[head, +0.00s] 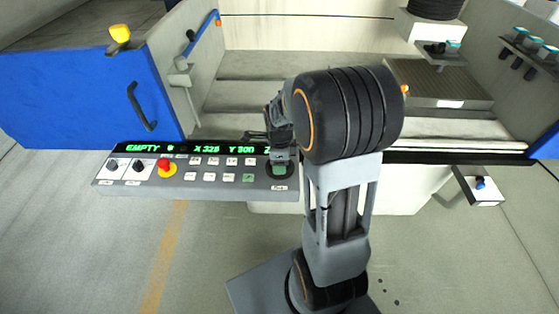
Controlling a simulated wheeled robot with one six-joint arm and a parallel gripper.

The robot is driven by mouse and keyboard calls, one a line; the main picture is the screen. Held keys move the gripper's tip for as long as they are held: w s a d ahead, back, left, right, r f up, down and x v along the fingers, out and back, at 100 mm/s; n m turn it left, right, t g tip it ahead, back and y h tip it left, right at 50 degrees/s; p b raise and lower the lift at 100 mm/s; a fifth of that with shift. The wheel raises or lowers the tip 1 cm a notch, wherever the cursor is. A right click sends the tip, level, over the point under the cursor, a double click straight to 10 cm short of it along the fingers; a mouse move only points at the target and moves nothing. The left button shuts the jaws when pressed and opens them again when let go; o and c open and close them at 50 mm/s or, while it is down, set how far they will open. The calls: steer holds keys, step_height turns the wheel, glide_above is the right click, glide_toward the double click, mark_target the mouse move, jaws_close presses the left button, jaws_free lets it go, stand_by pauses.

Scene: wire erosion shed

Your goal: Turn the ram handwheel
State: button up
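A dark round wheel (279,172) sits at the right end of the grey control panel (140,190), above a small white label too small to read. It looks like the ram handwheel. My gripper (281,156) is right at this wheel, seen from above. The gripper and my wrist hide the wheel's upper part. I cannot tell whether the fingers touch the wheel or are open or shut.
The panel carries a red button on yellow (166,167), two dark knobs (139,166) and rows of small buttons. Its green display (200,149) reads "EMPTY", "X 325" and "Y 300". A blue door (85,95) stands left. A grey block (440,84) lies in the tank behind my arm.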

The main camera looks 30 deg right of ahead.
steer(key=shift+o, duration=0.5)
steer(key=shift+r, duration=0.1)
step_height(320, 180, up, 14)
steer(key=shift+f+p, duration=0.2)
steer(key=shift+p, duration=0.25)
steer(key=s+a+n+t, duration=0.1)
steer(key=s+a+n, duration=0.3)
steer(key=n, duration=0.8)
steer(key=s+a+n+t+p, duration=0.1)
steer(key=s+a+n, duration=0.3)
steer(key=n, duration=0.8)
steer(key=shift+s+a+r+t+p, duration=0.3)
steer(key=shift+s+t, duration=0.5)
steer(key=shift+s, duration=0.35)
stand_by(0.5)
